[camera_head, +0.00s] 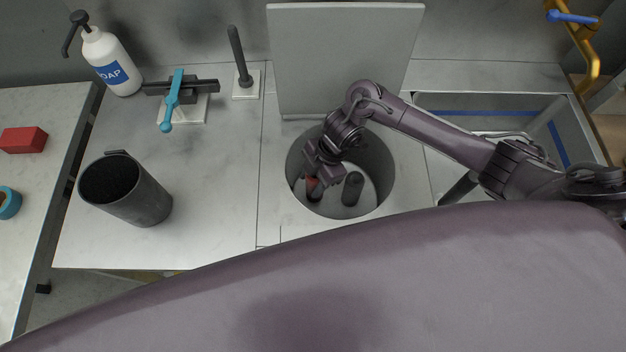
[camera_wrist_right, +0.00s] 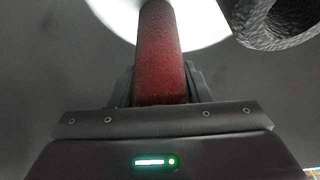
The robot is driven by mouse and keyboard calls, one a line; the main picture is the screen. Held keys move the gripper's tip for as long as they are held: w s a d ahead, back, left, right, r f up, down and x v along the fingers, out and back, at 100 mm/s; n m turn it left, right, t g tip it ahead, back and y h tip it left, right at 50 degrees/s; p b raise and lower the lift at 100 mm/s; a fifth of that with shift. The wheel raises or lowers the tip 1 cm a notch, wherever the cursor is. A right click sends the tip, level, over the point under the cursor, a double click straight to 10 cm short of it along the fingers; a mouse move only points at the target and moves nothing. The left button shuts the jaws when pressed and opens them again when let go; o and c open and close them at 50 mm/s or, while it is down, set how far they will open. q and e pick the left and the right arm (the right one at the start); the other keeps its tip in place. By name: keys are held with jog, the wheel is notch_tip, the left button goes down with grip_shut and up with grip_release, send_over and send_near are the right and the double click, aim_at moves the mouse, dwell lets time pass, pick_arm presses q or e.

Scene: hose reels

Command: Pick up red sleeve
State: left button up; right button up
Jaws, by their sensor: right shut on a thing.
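My right gripper (camera_head: 316,180) reaches down into the well and is shut on the sleeve. In the right wrist view the red sleeve (camera_wrist_right: 161,55) stands lengthwise between the jaws (camera_wrist_right: 160,92), rough and dark red, with its far end against a bright white area. A dark sleeve (camera_head: 352,188) stands in the well to the right of the gripper; a dark textured piece also shows at the wrist view's upper right (camera_wrist_right: 280,18). My left gripper is not in view.
A grey panel (camera_head: 345,55) stands behind the well. A dark cylindrical container (camera_head: 135,195), a soap bottle (camera_head: 112,65), a blue-handled fixture (camera_head: 172,100) and an upright post (camera_head: 240,60) are to the left. A sink (camera_head: 580,130) is at right. The counter between container and well is clear.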

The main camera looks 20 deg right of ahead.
notch_tip(320, 180, up, 20)
jog(key=p, duration=0.2)
jog(key=shift+f+p, duration=0.2)
jog(key=shift+p, duration=0.15)
